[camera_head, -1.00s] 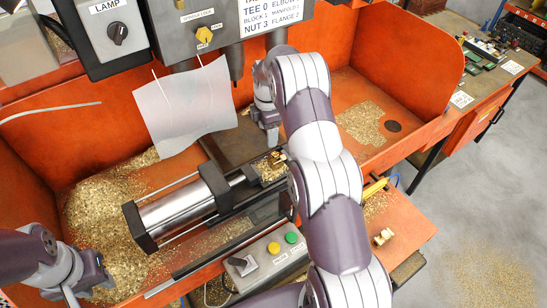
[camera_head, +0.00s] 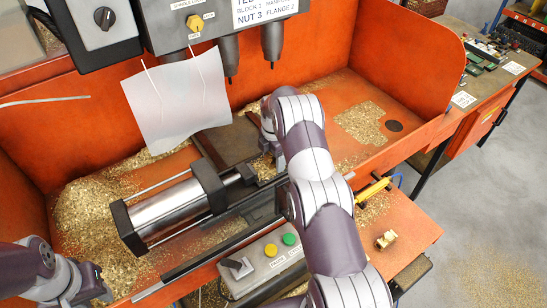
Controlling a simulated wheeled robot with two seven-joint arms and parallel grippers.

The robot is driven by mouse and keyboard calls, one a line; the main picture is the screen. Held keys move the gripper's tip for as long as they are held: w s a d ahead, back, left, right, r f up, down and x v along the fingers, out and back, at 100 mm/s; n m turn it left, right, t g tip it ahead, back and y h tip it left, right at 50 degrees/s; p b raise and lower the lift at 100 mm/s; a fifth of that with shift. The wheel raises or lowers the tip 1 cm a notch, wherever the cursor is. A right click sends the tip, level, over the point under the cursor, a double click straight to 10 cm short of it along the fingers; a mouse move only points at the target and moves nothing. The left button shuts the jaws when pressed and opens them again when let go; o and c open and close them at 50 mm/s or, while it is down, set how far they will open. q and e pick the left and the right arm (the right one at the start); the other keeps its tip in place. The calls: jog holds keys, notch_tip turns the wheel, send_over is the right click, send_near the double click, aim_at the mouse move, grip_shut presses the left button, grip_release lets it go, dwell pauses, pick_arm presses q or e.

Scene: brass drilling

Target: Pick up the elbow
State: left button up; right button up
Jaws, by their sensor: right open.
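A small brass fitting (camera_head: 386,240) lies on the orange ledge at the right; I cannot tell if it is the elbow. The silver clamp cylinder (camera_head: 165,213) stands in the orange tray. Its right end is by my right gripper (camera_head: 271,145), which is low over the tray, below the drill spindles. My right arm and gripper hide most of the spot where a brass piece showed at the clamp's end. The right gripper is open; its fingertips are mostly hidden. My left gripper (camera_head: 82,290) is at the lower left above brass chips; its fingers are unclear.
Two drill spindles (camera_head: 229,58) hang above the tray. A translucent sheet (camera_head: 178,102) hangs left of them. A switch box (camera_head: 262,262) stands at the front. A yellow-handled tool (camera_head: 374,189) lies on the right edge. Brass chips (camera_head: 100,215) heap at the left.

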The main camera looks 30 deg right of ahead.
jog(key=shift+w+a+f, duration=0.1)
jog(key=shift+c, duration=0.9)
grip_shut()
